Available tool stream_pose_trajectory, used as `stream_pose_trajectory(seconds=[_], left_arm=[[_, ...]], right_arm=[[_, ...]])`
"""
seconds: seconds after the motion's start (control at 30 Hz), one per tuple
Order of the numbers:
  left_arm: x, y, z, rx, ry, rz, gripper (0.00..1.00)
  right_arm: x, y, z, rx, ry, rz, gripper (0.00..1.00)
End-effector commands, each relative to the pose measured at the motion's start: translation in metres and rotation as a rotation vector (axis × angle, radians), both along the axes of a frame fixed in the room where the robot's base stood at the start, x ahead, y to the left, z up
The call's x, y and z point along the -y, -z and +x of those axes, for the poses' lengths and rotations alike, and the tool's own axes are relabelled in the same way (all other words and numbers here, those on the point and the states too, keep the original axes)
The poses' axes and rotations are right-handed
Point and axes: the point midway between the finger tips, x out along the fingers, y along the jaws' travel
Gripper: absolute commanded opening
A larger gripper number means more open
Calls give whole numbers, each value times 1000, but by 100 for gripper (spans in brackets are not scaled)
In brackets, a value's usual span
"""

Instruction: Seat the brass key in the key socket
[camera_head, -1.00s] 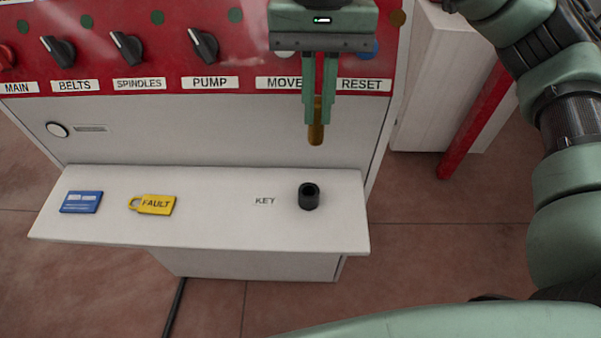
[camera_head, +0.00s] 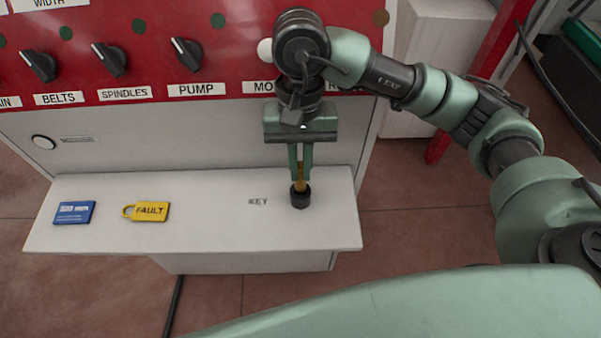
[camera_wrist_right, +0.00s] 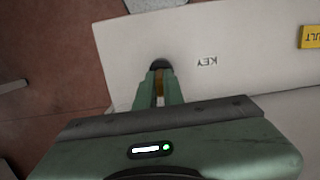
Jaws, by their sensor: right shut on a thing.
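The brass key (camera_head: 300,177) is upright between the fingers of my right gripper (camera_head: 301,173), which is shut on it. The key socket (camera_head: 300,200) is a short black cylinder on the white shelf, right of the printed word KEY. The key's lower end meets the top of the socket in the head view; I cannot tell how deep it sits. In the right wrist view the key (camera_wrist_right: 159,88) shows between the fingers, and the socket (camera_wrist_right: 160,64) is partly hidden behind them. My left gripper is not in view.
The white shelf (camera_head: 215,225) also carries a blue card (camera_head: 74,213) and a yellow FAULT padlock tag (camera_head: 147,211) at left. The red panel (camera_head: 225,55) with black knobs rises behind. A red post (camera_head: 437,148) stands at right. The shelf's middle is clear.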

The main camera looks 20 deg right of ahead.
Motion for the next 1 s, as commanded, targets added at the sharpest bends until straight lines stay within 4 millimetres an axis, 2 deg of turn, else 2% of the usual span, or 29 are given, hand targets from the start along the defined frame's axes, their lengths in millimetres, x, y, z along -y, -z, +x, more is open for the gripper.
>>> stream_pose_trajectory(seconds=[0.3,0.73,0.8,0.83,1.0], left_arm=[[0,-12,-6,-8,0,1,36],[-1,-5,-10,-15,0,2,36],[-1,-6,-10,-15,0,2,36],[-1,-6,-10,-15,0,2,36],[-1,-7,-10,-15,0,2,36]], right_arm=[[1,37,0,-3,2,-3,0],[0,44,0,1,0,-1,0],[0,42,0,1,1,-1,23],[0,42,0,1,1,-1,31],[0,42,0,0,1,-1,31]])
